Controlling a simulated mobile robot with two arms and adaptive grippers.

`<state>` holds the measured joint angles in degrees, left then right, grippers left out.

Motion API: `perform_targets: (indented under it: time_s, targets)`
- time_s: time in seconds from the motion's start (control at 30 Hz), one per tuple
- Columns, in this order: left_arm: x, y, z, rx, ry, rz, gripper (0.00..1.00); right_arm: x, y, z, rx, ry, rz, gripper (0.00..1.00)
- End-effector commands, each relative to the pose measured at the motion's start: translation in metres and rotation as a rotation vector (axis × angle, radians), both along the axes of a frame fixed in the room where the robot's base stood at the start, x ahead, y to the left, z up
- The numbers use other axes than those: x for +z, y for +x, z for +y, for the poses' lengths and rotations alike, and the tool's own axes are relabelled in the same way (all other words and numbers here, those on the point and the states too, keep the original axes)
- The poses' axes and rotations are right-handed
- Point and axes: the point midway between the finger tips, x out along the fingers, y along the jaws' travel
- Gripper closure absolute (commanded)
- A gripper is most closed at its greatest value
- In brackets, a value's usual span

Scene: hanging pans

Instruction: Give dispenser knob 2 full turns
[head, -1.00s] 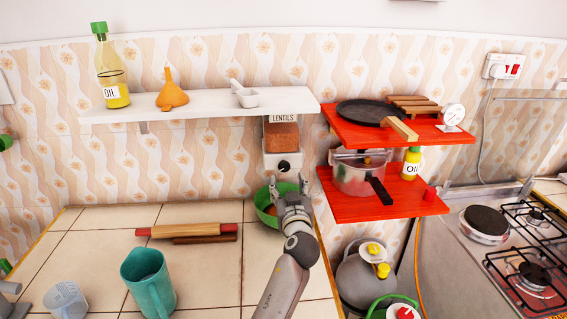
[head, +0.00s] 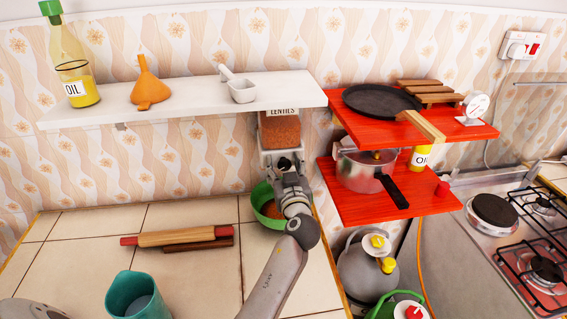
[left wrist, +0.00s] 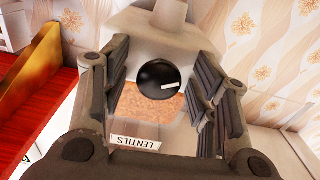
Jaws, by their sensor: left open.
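The lentils dispenser (head: 281,132) hangs under the white shelf, with a clear bin of brown lentils. Its black round knob (left wrist: 158,80) has a white mark that points right in the left wrist view. My left gripper (head: 288,168) is in front of the dispenser's lower part and hides much of the knob in the head view. In the left wrist view, the open fingers of the left gripper (left wrist: 161,76) stand on both sides of the knob, with gaps to it. A green bowl (head: 262,196) with orange-brown contents stands below the dispenser. My right gripper is not in view.
The white shelf (head: 190,101) is above left. The red shelves (head: 345,204) with a pot (head: 358,172) and a pan (head: 380,101) stand close on the right. A rolling pin (head: 180,237) and a teal jug (head: 135,298) are on the tiled counter (head: 205,278).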

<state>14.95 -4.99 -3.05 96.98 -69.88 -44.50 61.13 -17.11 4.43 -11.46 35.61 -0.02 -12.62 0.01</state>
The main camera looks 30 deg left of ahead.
Motion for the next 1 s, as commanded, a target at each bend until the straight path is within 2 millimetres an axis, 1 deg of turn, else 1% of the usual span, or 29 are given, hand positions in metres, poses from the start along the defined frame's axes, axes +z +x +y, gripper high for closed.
perform_targets:
  time_s: [0.13,0.5,0.77,1.0]
  targets:
    - [-0.0002,0.0,-0.0003,0.0,0.0,0.0,0.46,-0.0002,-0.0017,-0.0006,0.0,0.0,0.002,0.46]
    - [-0.0002,0.0001,0.0,0.0,-0.001,0.001,0.92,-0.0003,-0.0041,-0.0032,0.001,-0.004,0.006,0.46]
    - [-0.0006,0.0001,0.0,0.0,0.019,0.016,0.92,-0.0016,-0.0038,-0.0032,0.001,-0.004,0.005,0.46]
    - [-0.0013,0.0,0.0002,0.0,0.114,0.088,0.92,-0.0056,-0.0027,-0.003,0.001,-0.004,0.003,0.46]
